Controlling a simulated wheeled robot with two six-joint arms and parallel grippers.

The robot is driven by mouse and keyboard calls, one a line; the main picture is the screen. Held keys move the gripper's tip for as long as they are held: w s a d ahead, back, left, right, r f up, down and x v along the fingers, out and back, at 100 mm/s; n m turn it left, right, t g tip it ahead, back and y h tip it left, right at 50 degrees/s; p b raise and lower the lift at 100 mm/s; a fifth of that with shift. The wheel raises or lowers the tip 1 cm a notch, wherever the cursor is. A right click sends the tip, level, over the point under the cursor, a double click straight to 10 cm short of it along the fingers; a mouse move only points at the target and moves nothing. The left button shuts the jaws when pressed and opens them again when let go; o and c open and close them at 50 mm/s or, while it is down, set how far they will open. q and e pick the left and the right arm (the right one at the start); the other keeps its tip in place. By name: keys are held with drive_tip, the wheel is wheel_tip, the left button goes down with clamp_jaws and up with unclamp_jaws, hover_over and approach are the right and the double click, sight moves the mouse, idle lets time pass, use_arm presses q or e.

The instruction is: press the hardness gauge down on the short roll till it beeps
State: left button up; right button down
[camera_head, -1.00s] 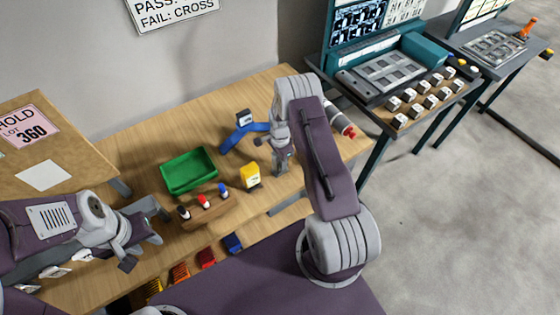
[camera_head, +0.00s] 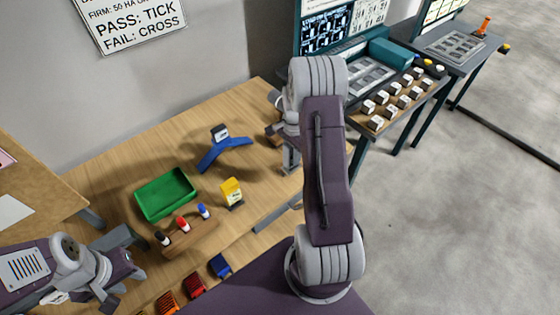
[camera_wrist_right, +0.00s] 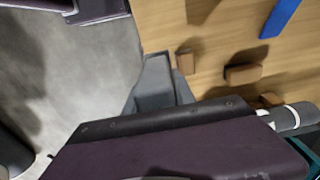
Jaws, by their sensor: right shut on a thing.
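My right gripper (camera_head: 290,160) is low over the right part of the table, partly behind my own arm. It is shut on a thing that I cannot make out. A yellow piece with a pale face (camera_head: 231,190) stands left of my right gripper. I cannot tell whether it is the hardness gauge.
A blue V-shaped piece (camera_head: 222,150) with a small dark-and-white block (camera_head: 220,133) lies behind. A green tray (camera_head: 165,193) and a wooden block with black, red and blue pieces (camera_head: 190,238) are left. Brown blocks (camera_wrist_right: 243,73) lie near the roll. Bare wood lies between the tray and blue piece.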

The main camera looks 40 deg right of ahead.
drive_tip(key=shift+d+r, duration=0.1)
drive_tip(key=c, duration=1.8)
unclamp_jaws()
clamp_jaws()
drive_tip(key=shift+r+p, duration=1.4)
drive_tip(key=shift+r, duration=0.2)
drive_tip(key=shift+s+f, duration=0.1)
